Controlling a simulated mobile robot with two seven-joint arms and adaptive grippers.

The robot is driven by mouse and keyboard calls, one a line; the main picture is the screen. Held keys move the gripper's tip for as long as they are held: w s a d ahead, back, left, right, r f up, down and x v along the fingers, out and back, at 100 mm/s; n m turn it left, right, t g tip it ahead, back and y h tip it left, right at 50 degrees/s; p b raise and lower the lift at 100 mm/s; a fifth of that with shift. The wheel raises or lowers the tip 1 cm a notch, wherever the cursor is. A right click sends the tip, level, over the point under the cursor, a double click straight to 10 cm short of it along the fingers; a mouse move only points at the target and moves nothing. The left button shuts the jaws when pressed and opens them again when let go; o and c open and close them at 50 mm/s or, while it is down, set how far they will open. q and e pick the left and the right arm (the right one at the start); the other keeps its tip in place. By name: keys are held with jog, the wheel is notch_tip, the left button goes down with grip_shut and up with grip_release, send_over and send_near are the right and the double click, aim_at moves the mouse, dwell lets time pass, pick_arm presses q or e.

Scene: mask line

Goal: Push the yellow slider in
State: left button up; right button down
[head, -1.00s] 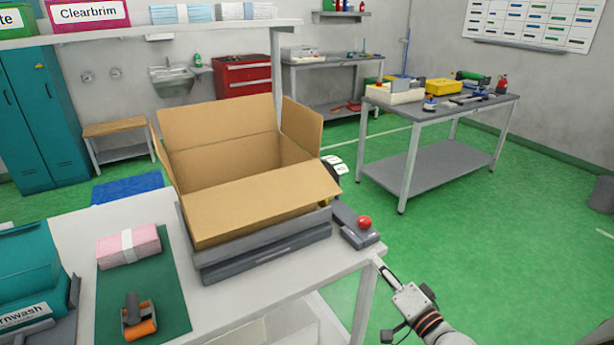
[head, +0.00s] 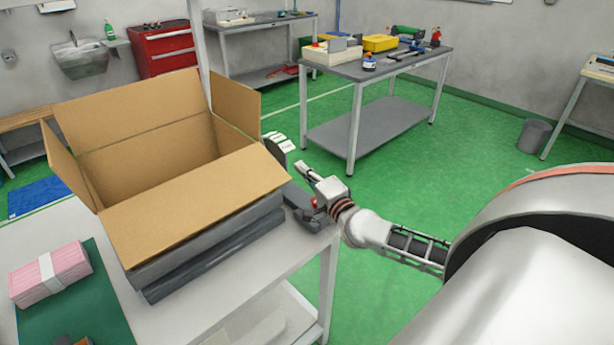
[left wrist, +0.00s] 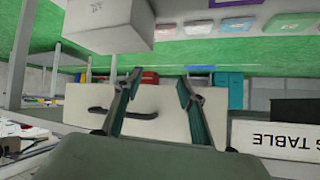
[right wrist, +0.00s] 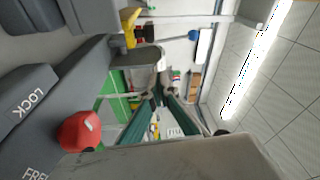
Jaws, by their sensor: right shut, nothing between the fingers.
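My right gripper (head: 302,168) is shut and empty in the head view, above and beside the grey lever block (head: 297,200) at the bench's right corner. The block's red knob (head: 316,203) is partly hidden by this gripper. In the right wrist view the red knob (right wrist: 79,131) stands between the words LOCK and FREE, left of the fingers (right wrist: 158,97). My left gripper (left wrist: 158,84) is open and empty in the left wrist view, facing a pale front with a dark handle (left wrist: 122,113).
An open cardboard box (head: 165,150) stands on a grey base on the white bench (head: 255,262). A disc with white labels (head: 281,144) sits behind the lever block. A grey table (head: 372,71) carries a yellow box (head: 380,43).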

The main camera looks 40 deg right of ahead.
jog(key=w+a, duration=0.3)
jog(key=w, duration=0.1)
jog(key=shift+a+f, duration=0.2)
jog(key=shift+f, duration=0.05)
jog(key=shift+s, duration=0.1)
jog(key=a+p, duration=0.2)
jog(key=a, duration=0.2)
jog(key=shift+s+a+r, duration=0.1)
jog(key=shift+s+a, duration=0.05)
jog(key=shift+a, duration=0.1)
